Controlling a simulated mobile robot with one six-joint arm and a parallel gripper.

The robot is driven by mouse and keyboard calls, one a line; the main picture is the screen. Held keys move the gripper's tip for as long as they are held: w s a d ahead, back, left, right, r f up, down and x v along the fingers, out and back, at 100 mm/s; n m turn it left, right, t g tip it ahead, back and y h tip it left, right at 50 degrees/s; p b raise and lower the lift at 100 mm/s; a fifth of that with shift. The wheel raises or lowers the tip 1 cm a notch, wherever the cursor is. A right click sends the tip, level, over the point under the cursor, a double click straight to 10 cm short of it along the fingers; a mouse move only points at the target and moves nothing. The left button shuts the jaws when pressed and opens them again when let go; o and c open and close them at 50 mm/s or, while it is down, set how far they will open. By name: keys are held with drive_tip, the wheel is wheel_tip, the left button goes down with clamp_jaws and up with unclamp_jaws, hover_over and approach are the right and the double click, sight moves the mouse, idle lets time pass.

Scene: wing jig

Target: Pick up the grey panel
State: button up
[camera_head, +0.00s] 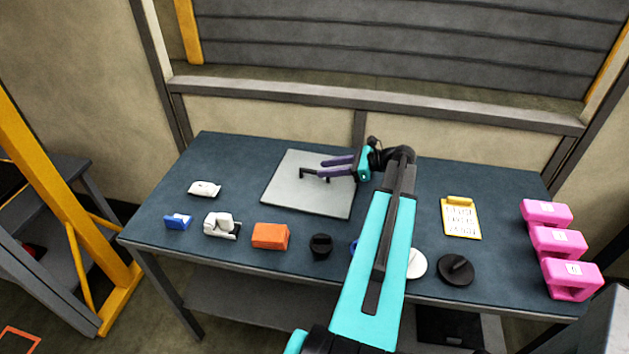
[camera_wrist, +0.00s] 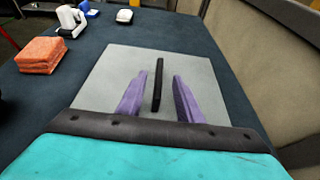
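The grey panel (camera_head: 290,199) lies flat on the dark table, left of my arm in the head view, with a black bar handle (camera_head: 313,174) on its top. In the wrist view the panel (camera_wrist: 119,75) fills the middle, and its handle (camera_wrist: 158,84) stands between my fingers. My gripper (camera_head: 324,169) has purple fingers that are open, one on each side of the handle. In the wrist view the gripper (camera_wrist: 165,82) shows gaps between both fingers and the handle. I cannot tell the fingertips' exact height against the handle.
An orange block (camera_head: 270,236), a white tape dispenser (camera_head: 222,226) and a blue item (camera_head: 178,221) lie near the panel's left and front. A black knob (camera_head: 321,246) stands in front. A yellow card (camera_head: 460,218) and pink blocks (camera_head: 557,241) are at right. A wall rail runs behind the table.

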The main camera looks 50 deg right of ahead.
sight(315, 170)
drive_tip(key=shift+w, duration=0.1)
drive_tip(key=shift+p+x, duration=0.8)
drive_tip(key=shift+x, duration=0.15)
drive_tip(key=shift+p+x, duration=0.55)
drive_tip(key=shift+x, duration=1.05)
drive_tip(key=shift+f, duration=0.1)
drive_tip(key=shift+c, duration=0.5)
clamp_jaws()
